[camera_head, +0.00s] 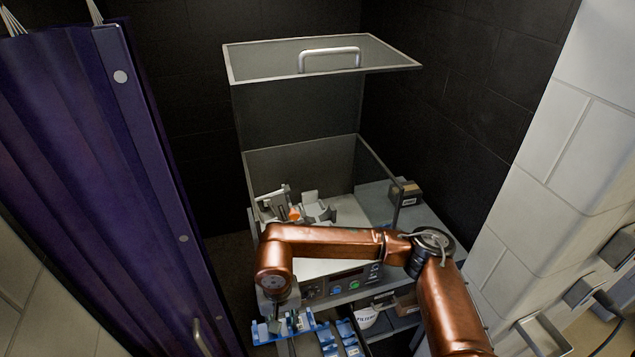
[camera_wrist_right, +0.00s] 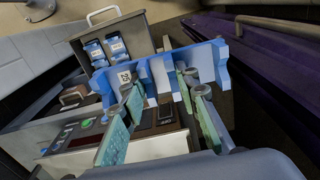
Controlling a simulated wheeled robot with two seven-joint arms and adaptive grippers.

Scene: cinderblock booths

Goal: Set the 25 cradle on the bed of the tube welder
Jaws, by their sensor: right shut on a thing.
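The 25 cradle (camera_wrist_right: 125,77) is a blue and white piece with a small label that reads 25. In the right wrist view it lies across my right gripper (camera_wrist_right: 163,92), whose green-padded fingers are shut on it. In the head view the cradle (camera_head: 265,334) shows low at the bottom, under my right gripper (camera_head: 287,312), in front of the welder. The tube welder (camera_head: 340,284) has a front panel with coloured buttons. Its hood (camera_head: 320,60) is raised. Its pale bed (camera_head: 347,210) carries grey and orange fittings at the left, and my right arm hides its front. My left gripper is out of view.
An open drawer with other blue cradles (camera_head: 350,340) is below the panel; they also show in the wrist view (camera_wrist_right: 95,50). A purple curtain (camera_head: 90,170) hangs at left. A pale block wall (camera_head: 560,150) stands at right. A small box (camera_head: 406,192) sits beside the bed.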

